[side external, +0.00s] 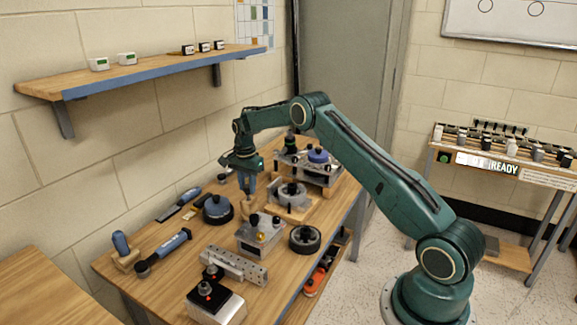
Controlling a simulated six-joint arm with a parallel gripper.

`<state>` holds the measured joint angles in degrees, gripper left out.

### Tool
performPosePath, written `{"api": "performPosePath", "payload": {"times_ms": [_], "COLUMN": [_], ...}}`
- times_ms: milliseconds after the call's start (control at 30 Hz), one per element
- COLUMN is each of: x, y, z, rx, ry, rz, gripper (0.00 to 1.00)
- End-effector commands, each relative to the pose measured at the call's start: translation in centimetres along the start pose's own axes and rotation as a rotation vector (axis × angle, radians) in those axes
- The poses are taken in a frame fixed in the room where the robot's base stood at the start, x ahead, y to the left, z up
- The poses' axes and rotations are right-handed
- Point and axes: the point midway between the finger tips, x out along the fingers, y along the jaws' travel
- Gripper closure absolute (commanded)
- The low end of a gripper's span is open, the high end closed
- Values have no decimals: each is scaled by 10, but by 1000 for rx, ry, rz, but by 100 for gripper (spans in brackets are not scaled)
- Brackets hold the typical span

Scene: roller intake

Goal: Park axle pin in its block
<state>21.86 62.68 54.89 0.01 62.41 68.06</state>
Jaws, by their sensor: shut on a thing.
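My gripper (246,178) points down over the middle of the workbench. It is shut on a slim blue-grey thing, which I take to be the axle pin; the view is too small to show its shape clearly. Its lower end is above the bench, near a metal block with black knobs (261,232); I cannot tell whether they touch. A wooden block (127,263) with a blue-handled piece (120,243) upright in it stands at the bench's left. I cannot tell for sure which block belongs to the pin.
A dark roller wheel (218,209) and a black ring wheel (305,239) flank the metal block. A blue-handled tool (165,250), a drilled metal bar (234,265) and a white box with red-black knobs (215,298) lie toward the front. Fixtures (310,170) crowd the back.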

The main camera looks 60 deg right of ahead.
Motion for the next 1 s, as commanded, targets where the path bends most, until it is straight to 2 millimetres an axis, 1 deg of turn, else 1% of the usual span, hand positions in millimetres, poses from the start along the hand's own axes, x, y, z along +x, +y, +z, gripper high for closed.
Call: {"api": "performPosePath", "payload": {"times_ms": [1000], "x": [18], "y": [0], "z": [0], "rx": [0], "ry": [0], "rz": [0], "gripper": [96]}}
